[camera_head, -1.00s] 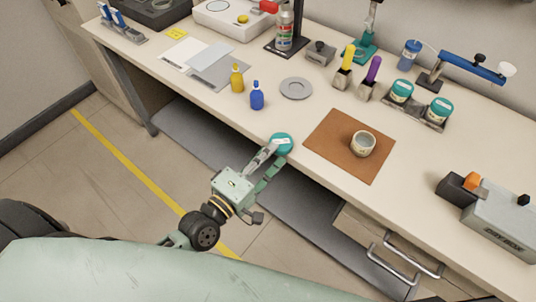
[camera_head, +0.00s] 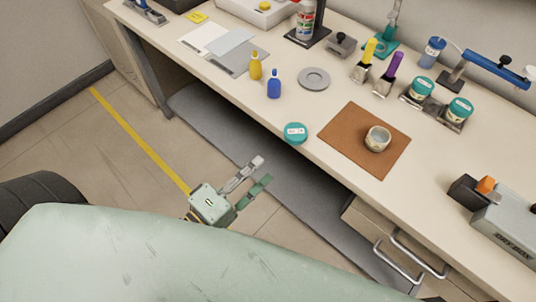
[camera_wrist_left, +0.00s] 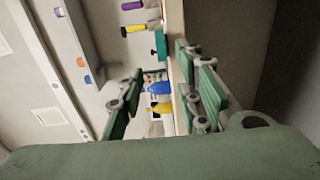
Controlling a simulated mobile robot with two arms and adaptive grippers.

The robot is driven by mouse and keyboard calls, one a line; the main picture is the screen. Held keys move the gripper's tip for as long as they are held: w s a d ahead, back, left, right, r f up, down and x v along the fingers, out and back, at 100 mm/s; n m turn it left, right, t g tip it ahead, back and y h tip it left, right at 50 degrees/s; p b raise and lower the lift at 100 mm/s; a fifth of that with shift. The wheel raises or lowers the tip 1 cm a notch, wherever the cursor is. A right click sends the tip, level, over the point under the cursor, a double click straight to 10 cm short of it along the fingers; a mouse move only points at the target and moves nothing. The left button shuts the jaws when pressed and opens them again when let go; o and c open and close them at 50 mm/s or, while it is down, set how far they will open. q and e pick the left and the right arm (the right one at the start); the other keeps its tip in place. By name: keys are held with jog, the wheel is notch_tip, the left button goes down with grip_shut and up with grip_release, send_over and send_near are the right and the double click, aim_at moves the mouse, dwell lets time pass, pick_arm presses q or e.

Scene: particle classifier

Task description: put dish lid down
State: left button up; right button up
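A round teal lid (camera_head: 295,133) with a white label lies on the bench top close to its front edge, left of a brown mat (camera_head: 335,142). A small pale dish (camera_head: 377,138) stands on the mat. Its inside is visible from above. My left gripper (camera_head: 262,171) is off the bench, in front of and below the lid, apart from it. Its two fingers are spread and nothing is between them. The spread fingers also show in the left wrist view (camera_wrist_left: 160,95). My right gripper is not in view.
The bench (camera_head: 265,110) carries a yellow bottle (camera_head: 255,65), a blue bottle (camera_head: 274,84), a grey round plate (camera_head: 314,78) and teal-capped jars on a rack (camera_head: 441,115). The bench front edge lies between my gripper and the lid. A drawer handle (camera_head: 388,262) sticks out at right.

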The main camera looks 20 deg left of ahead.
pick_arm(q)
jog(key=shift+v, duration=0.9)
